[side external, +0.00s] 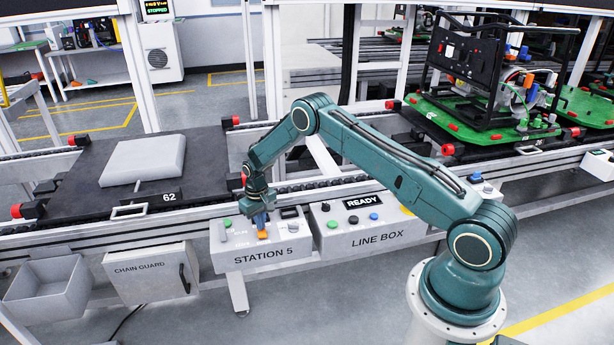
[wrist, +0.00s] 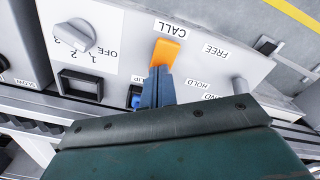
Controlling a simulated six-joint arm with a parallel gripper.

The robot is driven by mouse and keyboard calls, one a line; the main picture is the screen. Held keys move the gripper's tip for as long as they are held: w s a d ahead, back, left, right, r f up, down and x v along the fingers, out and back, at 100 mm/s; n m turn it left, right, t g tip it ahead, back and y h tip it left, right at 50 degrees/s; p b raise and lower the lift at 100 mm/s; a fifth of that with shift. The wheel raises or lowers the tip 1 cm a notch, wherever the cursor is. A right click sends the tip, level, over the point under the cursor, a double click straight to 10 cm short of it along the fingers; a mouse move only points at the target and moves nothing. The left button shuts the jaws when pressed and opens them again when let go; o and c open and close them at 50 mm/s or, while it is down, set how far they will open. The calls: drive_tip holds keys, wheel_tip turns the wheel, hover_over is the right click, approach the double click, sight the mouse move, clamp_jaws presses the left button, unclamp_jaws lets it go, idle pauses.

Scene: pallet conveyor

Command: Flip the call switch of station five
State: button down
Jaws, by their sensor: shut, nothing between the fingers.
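The station five box (side external: 260,257), labelled STATION 5, is fixed to the front of the conveyor. Its orange call switch (side external: 263,235) is on the top panel; in the wrist view the orange switch (wrist: 166,53) stands beside the word CALL. My gripper (side external: 261,222) points down over the panel, its blue fingers shut and empty. In the wrist view the fingertips (wrist: 158,72) overlap the near end of the switch; I cannot tell whether they touch it. The gripper body hides part of the panel.
A grey rotary knob (wrist: 75,36), a black rocker (wrist: 80,86) and a blue button (wrist: 135,97) share the panel. A grey lever (wrist: 239,86) stands by FREE and HOLD. The line box (side external: 372,232) is to the right, and pallet 62 (side external: 205,155) sits behind on the conveyor.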

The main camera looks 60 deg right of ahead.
wheel_tip(320, 180, up, 7)
idle(1.0)
drive_tip(key=shift+f, duration=0.1)
drive_tip(key=s+a+r+t, duration=0.1)
drive_tip(key=s+a+r, duration=0.25)
drive_tip(key=r, duration=0.65)
drive_tip(key=s+a+r+n+t, duration=0.15)
drive_tip(key=s+r, duration=0.35)
drive_tip(key=r, duration=0.5)
drive_tip(key=s+a+r, duration=0.4)
drive_tip(key=r, duration=0.6)
drive_tip(key=s+a+r+t, duration=0.1)
drive_tip(key=s+a+r, duration=0.1)
drive_tip(key=s, duration=1.1)
drive_tip(key=s+a+r+n+t, duration=0.1)
drive_tip(key=s+a+r+t, duration=0.1)
drive_tip(key=s, duration=1.1)
drive_tip(key=shift+a+r, duration=0.5)
drive_tip(key=shift+a, duration=0.25)
drive_tip(key=shift+n, duration=0.25)
